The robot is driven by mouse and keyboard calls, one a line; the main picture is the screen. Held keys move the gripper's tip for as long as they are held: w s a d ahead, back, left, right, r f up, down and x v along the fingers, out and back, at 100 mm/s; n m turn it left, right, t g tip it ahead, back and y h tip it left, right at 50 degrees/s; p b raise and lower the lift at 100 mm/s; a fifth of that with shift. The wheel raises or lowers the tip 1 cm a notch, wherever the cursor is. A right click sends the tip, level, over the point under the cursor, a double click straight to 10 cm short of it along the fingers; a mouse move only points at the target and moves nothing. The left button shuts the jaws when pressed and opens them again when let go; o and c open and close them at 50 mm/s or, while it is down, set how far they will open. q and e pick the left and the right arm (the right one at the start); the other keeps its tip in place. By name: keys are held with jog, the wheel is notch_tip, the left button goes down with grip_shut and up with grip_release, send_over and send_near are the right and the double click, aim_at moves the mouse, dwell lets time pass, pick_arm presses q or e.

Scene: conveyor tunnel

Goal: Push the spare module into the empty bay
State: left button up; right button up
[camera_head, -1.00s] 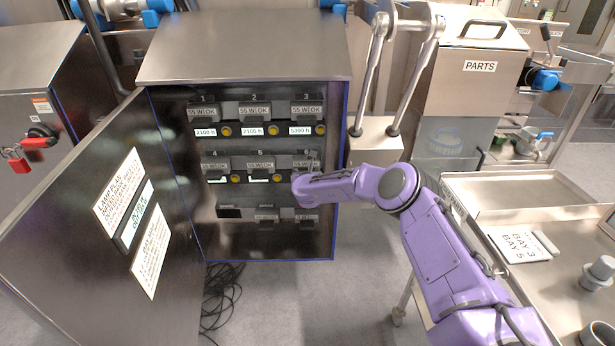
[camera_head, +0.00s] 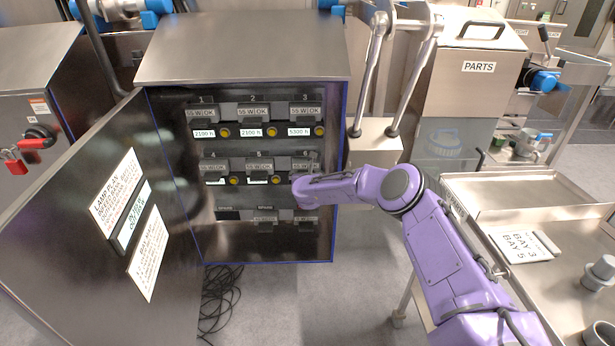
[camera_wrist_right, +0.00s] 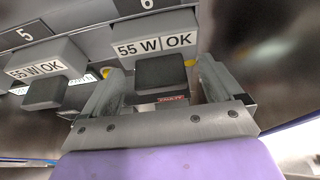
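The open cabinet (camera_head: 325,245) has two numbered rows of bays and a lower spare row. A grey module labelled 55 W OK (camera_wrist_right: 156,36) is at bay 6, and its dark handle (camera_wrist_right: 162,72) sticks out toward me. My right gripper (camera_head: 308,178) is at this module. In the wrist view the right gripper's fingers (camera_wrist_right: 160,85) stand either side of the handle, with gaps visible. How deep the module sits is unclear. The spare row's left slot (camera_head: 228,214) looks dark and empty; its middle (camera_head: 265,220) and right (camera_head: 305,224) slots hold modules. My left gripper is out of view.
The cabinet door (camera_head: 100,240) stands open on the left. The bay 5 module (camera_wrist_right: 45,65) is close beside my left-hand finger in the wrist view. Black cables (camera_head: 220,295) lie on the floor. A bench with a tray (camera_head: 530,215) and a card (camera_head: 520,245) is at right.

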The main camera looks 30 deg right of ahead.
jog(key=shift+f, duration=0.1)
jog(key=shift+a, duration=0.1)
jog(key=v, duration=1)
jog(key=shift+s+r, duration=0.25)
